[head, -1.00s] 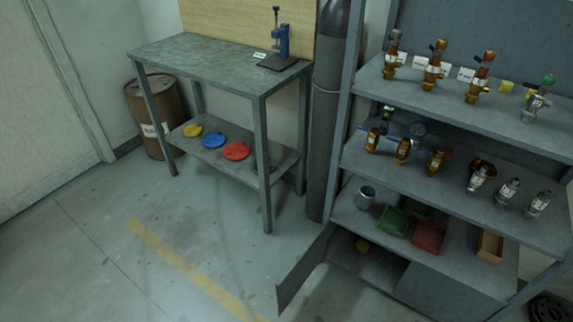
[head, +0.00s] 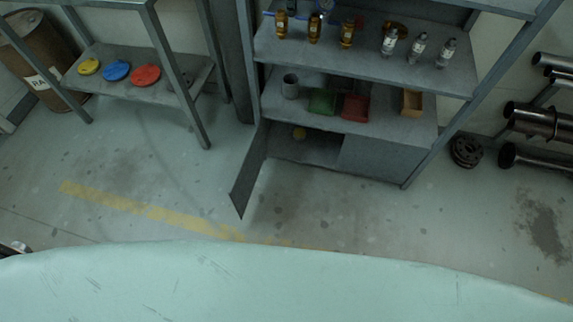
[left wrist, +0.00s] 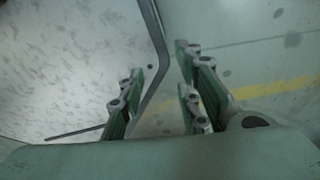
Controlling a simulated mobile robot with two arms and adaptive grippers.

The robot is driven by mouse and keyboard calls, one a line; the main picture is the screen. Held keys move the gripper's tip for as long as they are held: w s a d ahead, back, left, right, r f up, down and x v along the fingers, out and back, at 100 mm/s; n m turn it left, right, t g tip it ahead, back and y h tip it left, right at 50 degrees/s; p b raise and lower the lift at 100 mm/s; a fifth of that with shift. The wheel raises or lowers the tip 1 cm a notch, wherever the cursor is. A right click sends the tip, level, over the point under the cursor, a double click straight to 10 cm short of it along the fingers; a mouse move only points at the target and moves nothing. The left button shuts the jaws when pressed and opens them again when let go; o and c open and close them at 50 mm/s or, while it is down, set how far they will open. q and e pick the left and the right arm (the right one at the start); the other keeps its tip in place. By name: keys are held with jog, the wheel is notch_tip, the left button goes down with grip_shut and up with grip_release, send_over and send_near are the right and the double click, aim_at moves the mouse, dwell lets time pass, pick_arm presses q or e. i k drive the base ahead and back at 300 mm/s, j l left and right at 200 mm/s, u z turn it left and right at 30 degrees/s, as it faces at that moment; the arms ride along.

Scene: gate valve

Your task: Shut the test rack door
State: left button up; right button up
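The test rack (head: 350,130) stands at the back centre in the head view, with a low cupboard at its bottom. The grey left door (head: 248,172) of that cupboard stands open, swung out towards me over the floor. The cupboard's right half is covered by a closed grey panel (head: 382,158). My left gripper (left wrist: 160,72) shows in the left wrist view with its fingers apart and nothing clearly held. A bent grey edge passes beyond the fingers; I cannot tell what it belongs to. My right gripper is not in view.
A workbench (head: 185,95) with coloured discs stands at the left, beside a brown drum (head: 35,60). A flange (head: 466,151) and pipes (head: 535,120) are at the right. The floor before the rack is clear.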

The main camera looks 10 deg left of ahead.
aim_at(240, 195)
jog(key=j+z, duration=0.3)
jog(key=j, duration=0.25)
jog(key=j+z, duration=0.3)
jog(key=j, duration=0.3)
jog(key=j+z, duration=0.35)
jog(key=j, duration=0.25)
jog(key=k+j+z, duration=0.15)
jog(key=j+z, duration=0.15)
jog(key=j, duration=0.25)
jog(key=k+j, duration=0.1)
jog(key=j, duration=0.2)
jog(key=k+j, duration=0.1)
jog(key=j, duration=0.15)
jog(key=k+j, duration=0.1)
jog(key=j, duration=0.2)
